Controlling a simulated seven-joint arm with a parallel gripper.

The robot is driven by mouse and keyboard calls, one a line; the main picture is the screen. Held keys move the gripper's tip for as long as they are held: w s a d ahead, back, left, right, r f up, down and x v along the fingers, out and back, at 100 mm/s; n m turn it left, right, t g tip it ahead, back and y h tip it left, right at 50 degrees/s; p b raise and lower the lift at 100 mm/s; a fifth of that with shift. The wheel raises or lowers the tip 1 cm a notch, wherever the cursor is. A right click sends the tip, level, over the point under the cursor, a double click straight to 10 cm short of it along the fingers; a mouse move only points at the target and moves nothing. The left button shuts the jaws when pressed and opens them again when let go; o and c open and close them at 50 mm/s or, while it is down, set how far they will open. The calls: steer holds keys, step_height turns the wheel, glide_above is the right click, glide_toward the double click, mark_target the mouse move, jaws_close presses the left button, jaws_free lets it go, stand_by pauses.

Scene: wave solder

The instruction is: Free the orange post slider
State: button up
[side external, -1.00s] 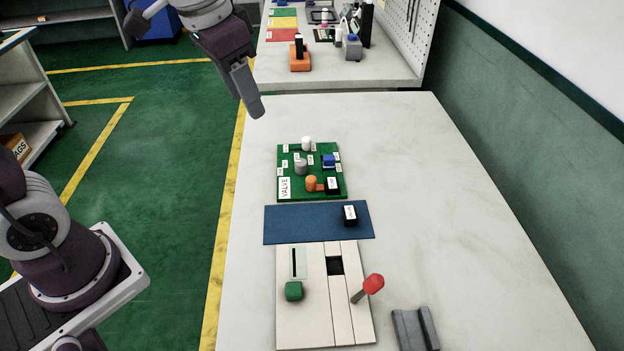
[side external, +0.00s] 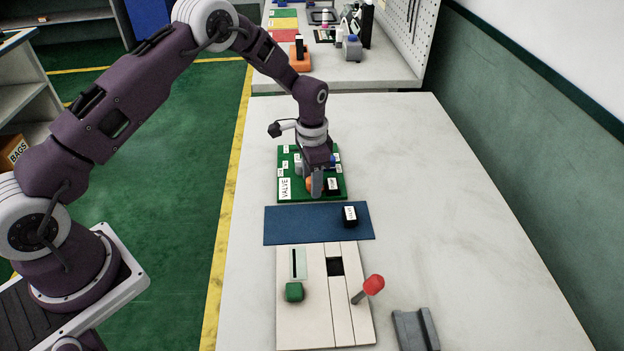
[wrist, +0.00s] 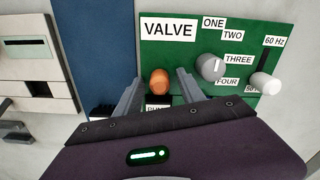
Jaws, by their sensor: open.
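The orange post slider (wrist: 160,80) stands on the green board (wrist: 177,17) marked VALVE. In the wrist view its rounded orange top shows between the two grey fingers of my gripper (wrist: 159,78), with a visible space on each side. My gripper is open and points down over the board. In the side external view my gripper (side external: 316,190) hides most of the orange post (side external: 309,185). A black labelled block (side external: 334,185) stands just right of the post on the board. In the wrist view its label is partly hidden by my gripper.
A grey knob (wrist: 210,67) and a white knob (wrist: 265,83) stand near the post. A blue mat (side external: 288,225) bears another black block (side external: 350,216). A white panel (side external: 305,325) has a green knob (side external: 293,291) and a red-topped lever (side external: 373,285).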

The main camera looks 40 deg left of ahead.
jaws_close()
stand_by(1.4)
